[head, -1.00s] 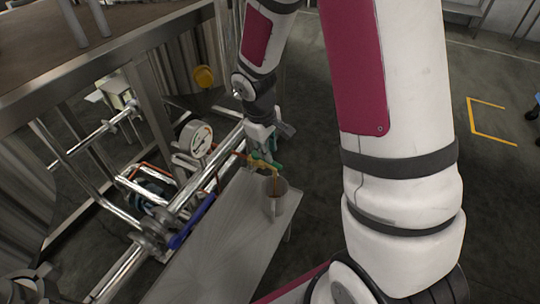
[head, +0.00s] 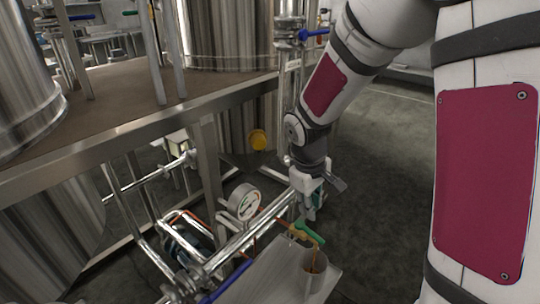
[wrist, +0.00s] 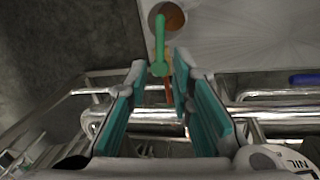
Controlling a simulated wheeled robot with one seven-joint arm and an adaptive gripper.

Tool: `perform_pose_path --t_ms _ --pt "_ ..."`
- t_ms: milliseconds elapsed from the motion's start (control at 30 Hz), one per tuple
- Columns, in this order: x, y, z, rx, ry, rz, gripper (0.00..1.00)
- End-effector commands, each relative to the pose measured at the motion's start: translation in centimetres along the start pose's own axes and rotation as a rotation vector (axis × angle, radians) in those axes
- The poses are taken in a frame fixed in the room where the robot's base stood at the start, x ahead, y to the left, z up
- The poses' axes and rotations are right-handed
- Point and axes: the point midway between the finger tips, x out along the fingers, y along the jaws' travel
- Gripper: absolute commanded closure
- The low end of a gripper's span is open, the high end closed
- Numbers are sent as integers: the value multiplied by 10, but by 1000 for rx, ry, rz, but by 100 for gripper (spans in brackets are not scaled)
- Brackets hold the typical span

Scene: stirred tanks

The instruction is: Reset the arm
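My gripper (head: 312,205) hangs at the end of my arm, just above and behind a green valve handle (head: 308,232) on a thin orange-brown pipe. In the wrist view my gripper (wrist: 158,66) has its two teal-padded fingers apart with nothing held between them. The green handle (wrist: 160,45) shows beyond the fingertips, in line with the gap. I cannot tell from these views whether a finger touches it.
A metal cup (head: 314,275) with brownish contents stands below the valve on a metal table (head: 270,285). A pressure gauge (head: 244,202) and shiny pipes lie to the left. Steel tanks (head: 225,35) stand behind. Open floor (head: 385,190) lies to the right.

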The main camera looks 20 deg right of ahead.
Motion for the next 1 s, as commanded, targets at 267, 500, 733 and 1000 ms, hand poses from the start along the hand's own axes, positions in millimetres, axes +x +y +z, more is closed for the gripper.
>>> perform_pose_path --t_ms 267,500,733,1000 --pt "-42 -3 26 69 -1 14 79" --pt "-111 -25 89 213 -5 8 79" --pt "-155 -60 155 340 0 -36 79" --pt "-177 -102 213 433 11 -105 79"
